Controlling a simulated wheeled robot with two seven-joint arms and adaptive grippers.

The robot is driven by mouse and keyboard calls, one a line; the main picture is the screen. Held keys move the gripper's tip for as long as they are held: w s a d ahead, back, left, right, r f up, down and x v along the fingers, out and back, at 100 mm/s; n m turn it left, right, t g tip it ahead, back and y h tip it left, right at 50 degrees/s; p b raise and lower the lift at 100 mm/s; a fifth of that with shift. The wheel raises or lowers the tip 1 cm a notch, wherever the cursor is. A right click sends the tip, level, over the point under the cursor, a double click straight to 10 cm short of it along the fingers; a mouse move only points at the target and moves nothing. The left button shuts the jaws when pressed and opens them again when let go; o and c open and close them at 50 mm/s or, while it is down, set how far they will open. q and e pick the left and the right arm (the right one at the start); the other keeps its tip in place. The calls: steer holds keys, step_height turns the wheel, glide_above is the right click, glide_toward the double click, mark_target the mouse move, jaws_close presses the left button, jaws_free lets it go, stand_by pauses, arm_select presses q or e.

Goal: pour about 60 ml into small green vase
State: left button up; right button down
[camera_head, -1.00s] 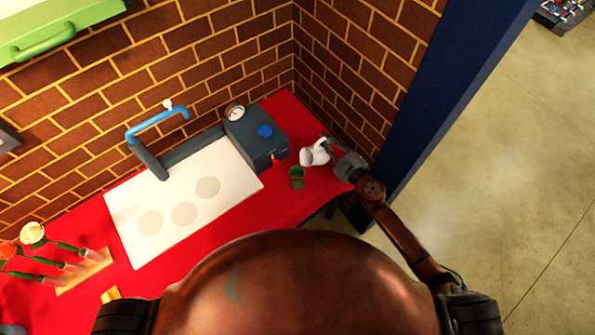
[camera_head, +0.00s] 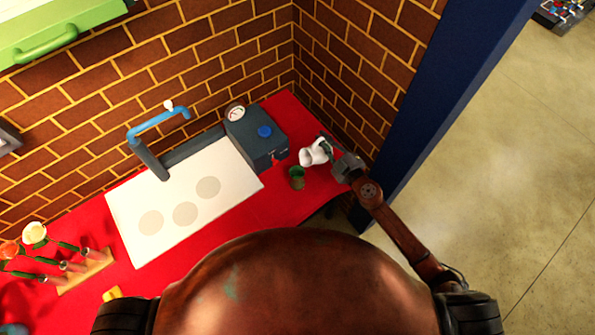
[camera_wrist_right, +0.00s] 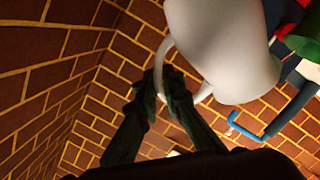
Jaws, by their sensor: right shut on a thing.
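The small green vase (camera_head: 297,178) stands on the red tabletop, right of the white mat. A white jug (camera_head: 313,154) is up and to the right of it, tilted with its mouth towards the left. My right gripper (camera_head: 338,161) is shut on the jug's handle. In the right wrist view, the gripper fingers (camera_wrist_right: 165,95) close around the thin handle of the white jug (camera_wrist_right: 222,50). A green shape, probably the vase (camera_wrist_right: 300,35), shows at the right edge there. Any water in the jug or vase cannot be seen. My left gripper is not in view.
A dark box with a gauge and blue knob (camera_head: 258,137) stands left of the jug. A blue tap (camera_head: 157,122) rises behind the white mat (camera_head: 140,205). A wooden rack (camera_head: 85,272) holds flowers at the lower left. Brick walls close off the back.

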steer(key=shift+s+a+r+n+p, duration=0.3)
steer(key=shift+a+r+n+p, duration=0.15)
steer(key=shift+r+n, duration=0.2)
stand_by(1.6)
steer(key=shift+s+a+f, duration=0.1)
steer(key=shift+s+a, duration=0.1)
steer(key=shift+a, duration=0.05)
stand_by(0.5)
steer(key=shift+w+d, duration=0.1)
steer(key=shift+d, duration=0.05)
steer(key=shift+w+d+f+m+b, duration=0.25)
steer(key=shift+d+f+m+b, duration=0.2)
steer(key=shift+f+m+b, duration=0.1)
steer(key=shift+w+d+f+m+b, duration=0.25)
steer(key=shift+d+f+m+b, duration=0.2)
steer(key=shift+f+m+b, duration=0.1)
steer(key=shift+w+d, duration=0.15)
steer(key=shift+w, duration=0.05)
steer(key=shift+w+d+f+m, duration=0.1)
steer(key=shift+d+f+m, duration=0.15)
steer(key=shift+f+m, duration=0.3)
steer(key=shift+w+d+f+m+g+y, duration=0.15)
steer(key=shift+d+f+m, duration=0.05)
steer(key=shift+f+m, duration=0.25)
steer(key=shift+w+d+f+m+g+y, duration=0.15)
steer(key=shift+d+f+m, duration=0.05)
steer(key=shift+f+m, duration=0.2)
